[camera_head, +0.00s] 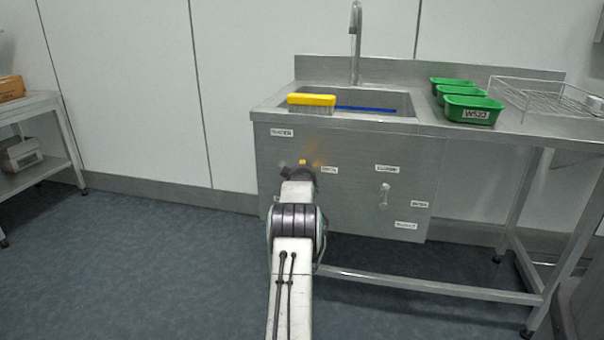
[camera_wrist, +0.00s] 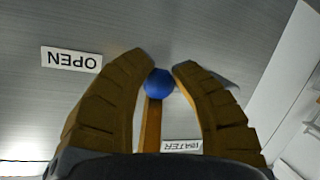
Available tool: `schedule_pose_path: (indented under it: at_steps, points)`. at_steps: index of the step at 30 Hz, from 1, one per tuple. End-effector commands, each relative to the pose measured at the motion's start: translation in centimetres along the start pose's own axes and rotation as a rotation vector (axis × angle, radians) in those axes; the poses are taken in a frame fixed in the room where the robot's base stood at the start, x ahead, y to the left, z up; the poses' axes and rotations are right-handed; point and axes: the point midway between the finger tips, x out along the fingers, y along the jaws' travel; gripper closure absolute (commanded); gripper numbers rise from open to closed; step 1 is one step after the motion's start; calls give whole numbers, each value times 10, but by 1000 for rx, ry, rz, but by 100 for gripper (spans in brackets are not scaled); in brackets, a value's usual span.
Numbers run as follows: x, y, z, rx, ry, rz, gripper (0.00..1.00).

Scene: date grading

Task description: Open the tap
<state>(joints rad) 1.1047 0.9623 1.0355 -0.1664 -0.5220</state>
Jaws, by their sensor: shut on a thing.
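The steel tap spout (camera_head: 356,40) rises behind the sink in the head view; I cannot tell whether water runs from it. In the wrist view a blue ball knob (camera_wrist: 159,84) on an orange lever (camera_wrist: 152,125) sits between the fingertips of my gripper (camera_wrist: 163,68), which is shut on it. An upside-down OPEN label (camera_wrist: 72,60) is on the steel panel left of the knob, and a WATER label (camera_wrist: 181,146) is below. In the head view my gripper (camera_head: 300,168) is at the sink's front panel (camera_head: 350,150), and my arm hides most of the lever.
A yellow brush (camera_head: 312,100) lies at the sink (camera_head: 280,110). Green trays (camera_head: 470,103) and a wire rack (camera_head: 535,95) stand on the counter at right. A second small handle (camera_head: 384,192) is on the panel's right. A shelf (camera_head: 35,105) stands at left. The floor is clear there.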

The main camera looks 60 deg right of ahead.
Motion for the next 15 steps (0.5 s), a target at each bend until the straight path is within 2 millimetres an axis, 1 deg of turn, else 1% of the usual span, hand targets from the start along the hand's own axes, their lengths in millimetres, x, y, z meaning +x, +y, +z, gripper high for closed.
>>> schedule_pose_path:
  at_steps: [1, 8, 9, 15]
  points:
    - [-1, 4, -8, 3, 16, 9, 100]
    - [-1, 4, -9, 4, 19, 10, 100]
    - [-1, 4, -9, 3, 19, 10, 71]
    - [-1, 3, -9, 2, 17, 7, 53]
